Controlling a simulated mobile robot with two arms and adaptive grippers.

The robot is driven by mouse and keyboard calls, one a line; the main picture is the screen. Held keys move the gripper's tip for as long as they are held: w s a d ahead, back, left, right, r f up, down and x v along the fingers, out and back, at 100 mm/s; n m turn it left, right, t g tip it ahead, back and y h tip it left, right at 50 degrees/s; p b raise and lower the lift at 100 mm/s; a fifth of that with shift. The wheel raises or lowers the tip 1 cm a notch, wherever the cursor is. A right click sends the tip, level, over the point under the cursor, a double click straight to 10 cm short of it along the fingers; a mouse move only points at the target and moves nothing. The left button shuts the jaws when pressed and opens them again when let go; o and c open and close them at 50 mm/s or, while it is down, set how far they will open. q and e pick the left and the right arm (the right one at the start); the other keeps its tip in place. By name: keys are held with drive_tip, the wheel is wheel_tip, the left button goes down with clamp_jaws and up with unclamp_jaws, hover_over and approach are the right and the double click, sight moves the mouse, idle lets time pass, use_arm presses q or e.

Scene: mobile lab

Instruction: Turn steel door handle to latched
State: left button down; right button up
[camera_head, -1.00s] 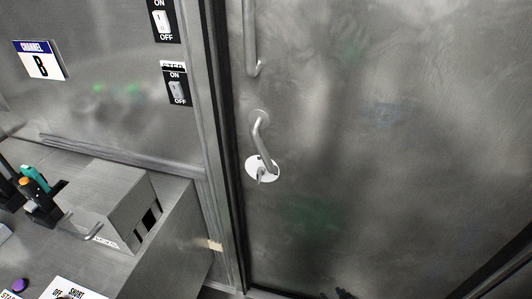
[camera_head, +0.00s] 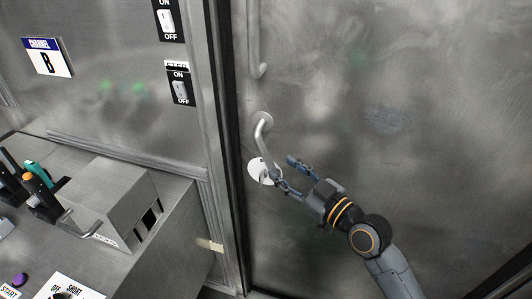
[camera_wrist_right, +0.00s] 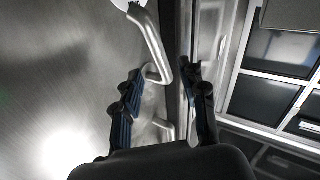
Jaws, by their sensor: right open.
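My right gripper (camera_head: 283,166) is open beside the handle's lower end, one finger overlapping the disc in the picture. In the right wrist view the handle (camera_wrist_right: 150,42) comes down from the top, its bend appearing between the spread fingers (camera_wrist_right: 162,73); contact cannot be told. My left gripper is out of view.
A fixed vertical pull bar (camera_head: 254,45) is above the handle. The door frame (camera_head: 217,130) runs close on the left, with ON/OFF switches (camera_head: 181,90) on the wall beyond. A console with a grey box (camera_head: 112,200) stands lower left. The door's right side is clear.

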sight(269, 158)
drive_tip(key=x, duration=0.7)
drive_tip(key=shift+w+a+p, duration=0.2)
drive_tip(key=shift+w+p, duration=0.05)
drive_tip(key=shift+p, duration=0.1)
clamp_jaws()
